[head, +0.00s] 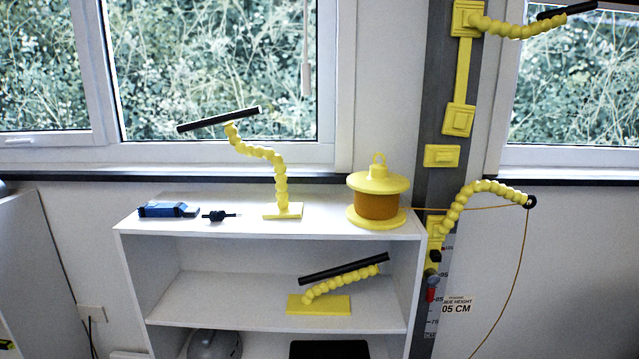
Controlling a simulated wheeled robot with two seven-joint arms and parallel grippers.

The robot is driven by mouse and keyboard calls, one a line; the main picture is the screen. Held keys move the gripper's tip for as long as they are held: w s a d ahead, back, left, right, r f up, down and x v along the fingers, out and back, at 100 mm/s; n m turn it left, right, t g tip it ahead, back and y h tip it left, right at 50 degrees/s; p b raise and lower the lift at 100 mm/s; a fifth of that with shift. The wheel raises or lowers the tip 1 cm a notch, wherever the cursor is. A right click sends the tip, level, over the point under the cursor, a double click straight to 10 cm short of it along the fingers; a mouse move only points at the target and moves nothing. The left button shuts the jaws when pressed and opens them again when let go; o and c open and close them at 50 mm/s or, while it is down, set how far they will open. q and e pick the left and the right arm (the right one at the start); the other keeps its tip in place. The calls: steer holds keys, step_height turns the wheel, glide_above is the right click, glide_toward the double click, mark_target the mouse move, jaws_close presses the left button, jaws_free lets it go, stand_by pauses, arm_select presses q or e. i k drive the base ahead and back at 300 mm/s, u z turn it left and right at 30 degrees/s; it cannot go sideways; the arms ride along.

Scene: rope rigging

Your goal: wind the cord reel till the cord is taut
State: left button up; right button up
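The cord reel (377,205) stands upright on the right end of the white shelf's top. It has yellow flanges, an orange-brown wound drum and a small yellow loop on top. The thin tan cord (470,208) runs right from the reel, past the grey post, to a small black ring or pulley (530,202) at the tip of a bent yellow beaded arm (480,189). From there the cord hangs down in a slack curve and leaves the picture at the bottom. Neither of my grippers is in view.
The white shelf (270,248) also carries a yellow beaded stand with a black bar (270,155), a blue tool (165,210) and a small black part (218,215). A similar stand (320,304) lies below. The grey post (440,100) stands close right of the reel.

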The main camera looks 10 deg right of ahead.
mark_target(377, 190)
steer(key=z, duration=0.5)
steer(key=i, duration=0.35)
steer(key=z, duration=0.35)
